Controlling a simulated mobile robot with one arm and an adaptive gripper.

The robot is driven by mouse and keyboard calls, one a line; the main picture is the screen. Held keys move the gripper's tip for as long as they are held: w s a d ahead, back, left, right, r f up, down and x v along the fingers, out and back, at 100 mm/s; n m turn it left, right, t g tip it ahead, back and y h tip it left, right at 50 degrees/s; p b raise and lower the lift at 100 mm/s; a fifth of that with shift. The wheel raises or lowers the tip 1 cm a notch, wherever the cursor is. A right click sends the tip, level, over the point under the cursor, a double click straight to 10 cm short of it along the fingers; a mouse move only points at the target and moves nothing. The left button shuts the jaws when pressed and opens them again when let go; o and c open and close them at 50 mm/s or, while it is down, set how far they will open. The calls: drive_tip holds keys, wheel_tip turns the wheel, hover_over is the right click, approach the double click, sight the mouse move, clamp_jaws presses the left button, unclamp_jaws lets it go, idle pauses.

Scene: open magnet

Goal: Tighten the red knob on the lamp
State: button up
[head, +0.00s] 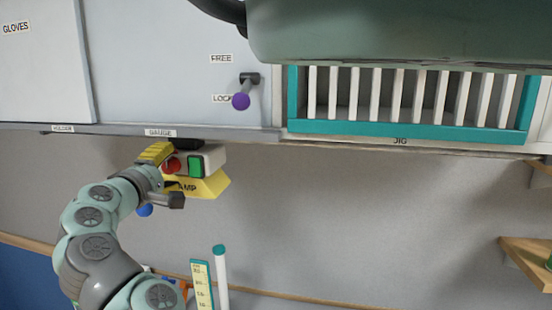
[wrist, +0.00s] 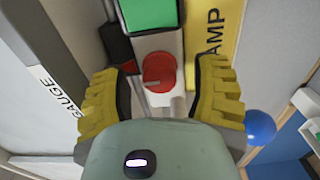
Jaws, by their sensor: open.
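The lamp unit is a pale grey housing (head: 213,156) with a yellow base (head: 210,186) whose label reads partly "AMP". It hangs just under the shelf edge. The red knob (wrist: 158,73) is round with a pale pointer line and sits between my fingers in the wrist view; it also shows in the head view (head: 173,165). A green square button (wrist: 150,12) is beside it, and shows in the head view too (head: 196,167). My gripper (wrist: 162,92) is open, with yellow ridged fingers on both sides of the knob. Gaps show between the fingers and the knob.
A blue ball knob (wrist: 260,127) is close to the right finger. The shelf edge with the gauge label (head: 160,133) runs just above. A purple-knobbed lever (head: 241,101) is on the panel above. A teal-framed rack (head: 408,133) is at upper right. The wall right of the lamp is clear.

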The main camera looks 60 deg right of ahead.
clamp_jaws()
idle(0.4)
